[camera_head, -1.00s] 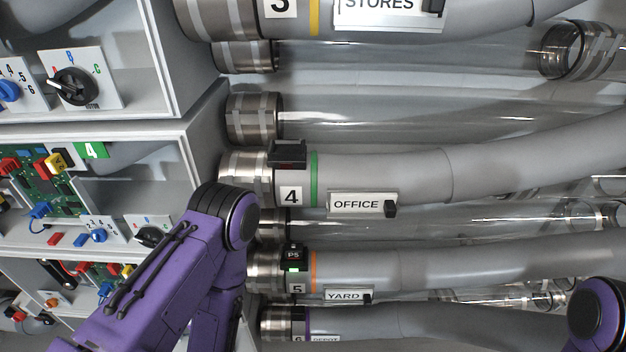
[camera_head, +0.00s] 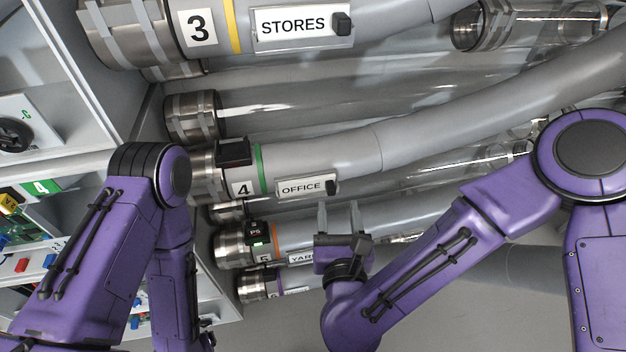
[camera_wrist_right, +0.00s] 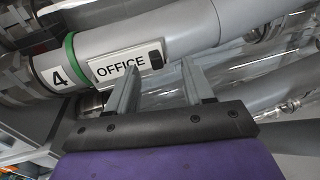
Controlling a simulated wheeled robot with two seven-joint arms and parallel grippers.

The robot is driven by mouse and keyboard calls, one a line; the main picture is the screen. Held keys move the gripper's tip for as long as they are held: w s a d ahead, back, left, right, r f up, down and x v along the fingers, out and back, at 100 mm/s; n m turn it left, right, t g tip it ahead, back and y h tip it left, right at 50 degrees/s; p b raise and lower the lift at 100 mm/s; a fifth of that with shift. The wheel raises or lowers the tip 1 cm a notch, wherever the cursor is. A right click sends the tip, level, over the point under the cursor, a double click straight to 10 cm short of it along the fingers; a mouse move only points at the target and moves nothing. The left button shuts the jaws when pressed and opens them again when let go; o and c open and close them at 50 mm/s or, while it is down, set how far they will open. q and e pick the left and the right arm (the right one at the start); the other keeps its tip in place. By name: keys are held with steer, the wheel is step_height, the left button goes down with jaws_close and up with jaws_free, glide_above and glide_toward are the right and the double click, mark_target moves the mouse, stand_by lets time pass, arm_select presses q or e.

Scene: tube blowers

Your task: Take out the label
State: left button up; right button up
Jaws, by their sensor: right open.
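The OFFICE label (camera_head: 301,187) is a white plate with black letters in a holder on grey tube 4. A small black block (camera_head: 331,187) sits at its right end. The STORES label (camera_head: 293,25) is on tube 3 above, and the YARD label (camera_head: 303,257) on tube 5 is partly hidden by my right gripper. My right gripper (camera_head: 338,217) is open and empty, just below the OFFICE label. In the right wrist view its fingers (camera_wrist_right: 158,88) point toward the OFFICE label (camera_wrist_right: 120,68) and stand apart from each other. My left arm shows at the left; its gripper is not seen.
Clear tubes (camera_head: 300,110) run behind the grey tubes. Grey shelf units (camera_head: 60,160) with circuit boards and a dial (camera_head: 14,135) stand at the left. A black device marked P5 (camera_head: 257,234) sits on tube 5. The floor at the lower right looks clear.

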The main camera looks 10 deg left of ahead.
mark_target(332, 191)
steer(key=w+p, duration=0.1)
steer(key=w+a, duration=0.1)
steer(key=w, duration=0.1)
steer(key=w+p, duration=0.1)
steer(key=shift+w+a+f+p, duration=0.25)
steer(key=shift+w+f+p, duration=0.1)
steer(key=shift+w, duration=0.05)
steer(key=shift+w+f, duration=0.1)
steer(key=shift+w, duration=0.15)
steer(key=shift+s, duration=0.1)
jaws_close()
steer(key=shift+d, duration=0.1)
stand_by(0.6)
